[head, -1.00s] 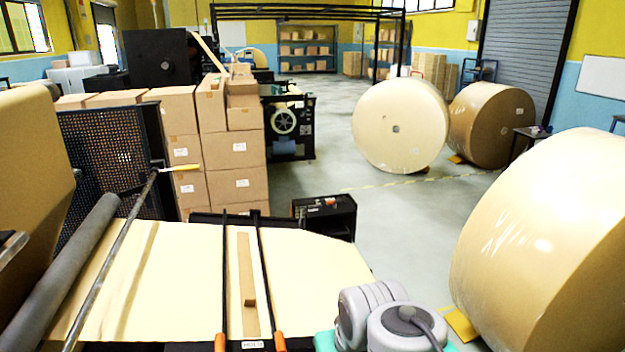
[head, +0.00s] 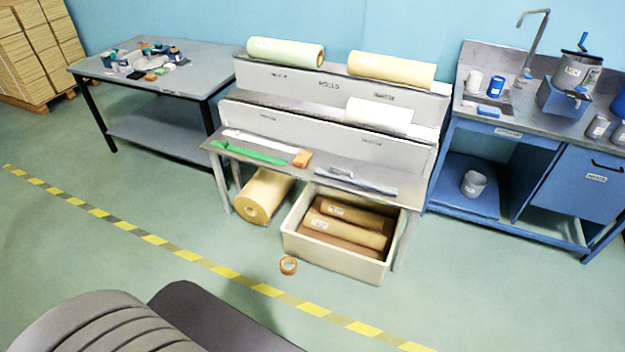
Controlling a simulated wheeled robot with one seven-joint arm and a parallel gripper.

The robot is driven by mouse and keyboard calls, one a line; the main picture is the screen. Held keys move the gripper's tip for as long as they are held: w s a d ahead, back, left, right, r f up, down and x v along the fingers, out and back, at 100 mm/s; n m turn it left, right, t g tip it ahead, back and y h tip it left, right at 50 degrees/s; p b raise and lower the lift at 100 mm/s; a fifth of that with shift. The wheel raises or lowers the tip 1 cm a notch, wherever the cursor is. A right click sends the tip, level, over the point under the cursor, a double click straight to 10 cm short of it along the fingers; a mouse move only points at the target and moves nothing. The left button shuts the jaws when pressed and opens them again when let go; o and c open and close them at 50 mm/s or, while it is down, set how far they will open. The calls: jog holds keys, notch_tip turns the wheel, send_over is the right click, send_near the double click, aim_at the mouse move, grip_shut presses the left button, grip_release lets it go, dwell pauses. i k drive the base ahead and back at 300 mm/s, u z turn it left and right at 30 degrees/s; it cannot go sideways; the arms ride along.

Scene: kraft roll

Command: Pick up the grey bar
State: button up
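A thin grey bar (head: 360,182) appears to lie at the right of the front ledge of the roll rack (head: 225,165), with a bluish strip beside it. They lie close together, and I cannot tell their exact shapes at this size. To the left on the same ledge lie a white bar (head: 258,141), a green bar (head: 250,153) and a small orange block (head: 302,158). My gripper is not in view.
A cream crate (head: 330,262) of brown rolls and a loose roll (head: 262,196) are under the ledge. A tape ring (head: 288,265) lies on the floor. A grey table (head: 205,75) stands left, a blue sink bench (head: 505,130) right. Floor in front is mostly clear.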

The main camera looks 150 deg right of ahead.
aim_at(339, 177)
jog(key=z, duration=4.85)
jog(key=i, duration=0.55)
jog(key=z, duration=1.75)
jog(key=i, duration=1.85)
jog(key=u, duration=1.75)
